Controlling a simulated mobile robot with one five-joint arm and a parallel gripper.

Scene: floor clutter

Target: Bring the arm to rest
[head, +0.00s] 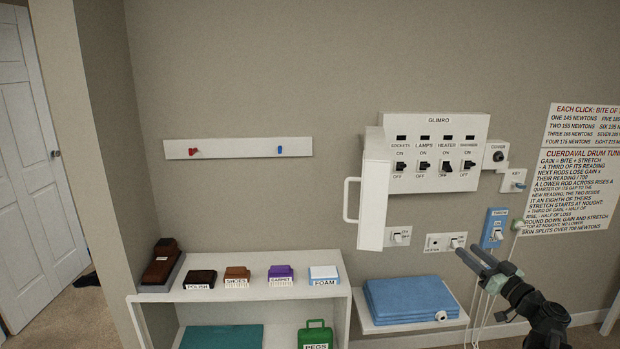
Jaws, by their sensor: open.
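My gripper (470,251) is at the lower right of the head view, on the end of my dark arm. Its two fingers point up and left toward the wall and are apart, with nothing seen between them. The fingertips overlap the view just below a white switch plate (437,243) and left of a blue switch (494,229). I cannot tell whether they touch the wall fittings. The arm enters from the bottom right edge.
A white panel (480,126) with several switches hangs on the wall, its door (371,205) swung open. A white shelf (240,294) holds labelled blocks. Pale cords (479,308) hang beside the arm.

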